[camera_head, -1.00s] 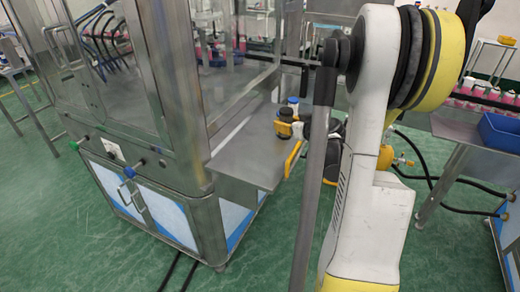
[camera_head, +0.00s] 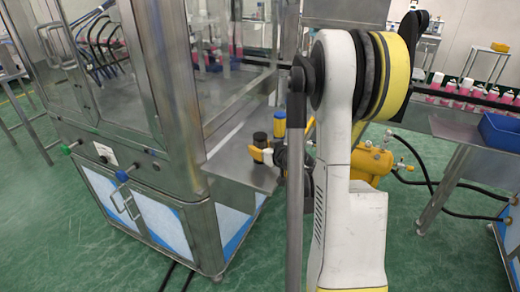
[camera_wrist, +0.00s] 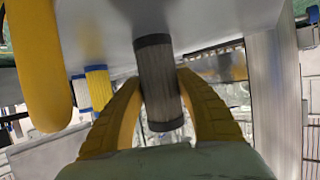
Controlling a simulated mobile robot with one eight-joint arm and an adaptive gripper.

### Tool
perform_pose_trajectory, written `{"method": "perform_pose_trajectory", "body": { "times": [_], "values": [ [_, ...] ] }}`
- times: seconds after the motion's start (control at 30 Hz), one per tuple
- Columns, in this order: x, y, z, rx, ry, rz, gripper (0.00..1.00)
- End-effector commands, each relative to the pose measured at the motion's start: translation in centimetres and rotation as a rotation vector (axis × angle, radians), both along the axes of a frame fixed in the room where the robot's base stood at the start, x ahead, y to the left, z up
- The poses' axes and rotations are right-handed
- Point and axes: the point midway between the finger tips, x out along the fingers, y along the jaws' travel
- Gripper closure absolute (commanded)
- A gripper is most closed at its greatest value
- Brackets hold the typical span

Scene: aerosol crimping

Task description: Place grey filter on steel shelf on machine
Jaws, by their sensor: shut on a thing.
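The grey filter is a ribbed grey cylinder with dark end bands. In the wrist view the filter (camera_wrist: 158,85) stands between the two yellow fingers of my gripper (camera_wrist: 163,100), which is shut on it. In the head view its dark top (camera_head: 260,137) shows above the yellow fingertips (camera_head: 262,155), over or beside the outer edge of the steel shelf (camera_head: 233,166) on the machine. I cannot tell whether the filter touches the shelf. My arm hides part of the gripper in the head view.
The machine (camera_head: 160,95) is a steel cabinet with clear panels, left of my arm. A yellow cylinder with a blue cap (camera_head: 279,124) is close behind the filter. The left part of the shelf is bare. A table with a blue bin (camera_head: 502,133) stands at the right.

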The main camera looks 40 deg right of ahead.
Motion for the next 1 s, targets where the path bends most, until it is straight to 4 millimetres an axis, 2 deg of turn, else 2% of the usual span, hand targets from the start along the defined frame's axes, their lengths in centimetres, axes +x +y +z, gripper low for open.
{"method": "perform_pose_trajectory", "body": {
  "times": [0.13,0.17,0.2,0.23,0.63,0.77,1.0],
  "values": [
    [0.0,0.0,-0.4,0.000,0.000,0.000,0.92],
    [0.0,0.0,-0.4,0.000,0.000,0.000,0.57],
    [0.0,0.0,-0.3,0.000,0.000,0.000,0.45],
    [0.0,0.0,-0.3,0.000,0.000,0.000,0.40],
    [-0.2,0.0,0.3,0.000,0.000,-0.001,0.40],
    [-2.3,0.5,1.2,0.000,-0.001,-0.004,0.40],
    [-7.3,1.8,3.3,0.001,0.000,-0.004,0.40]
  ]
}}
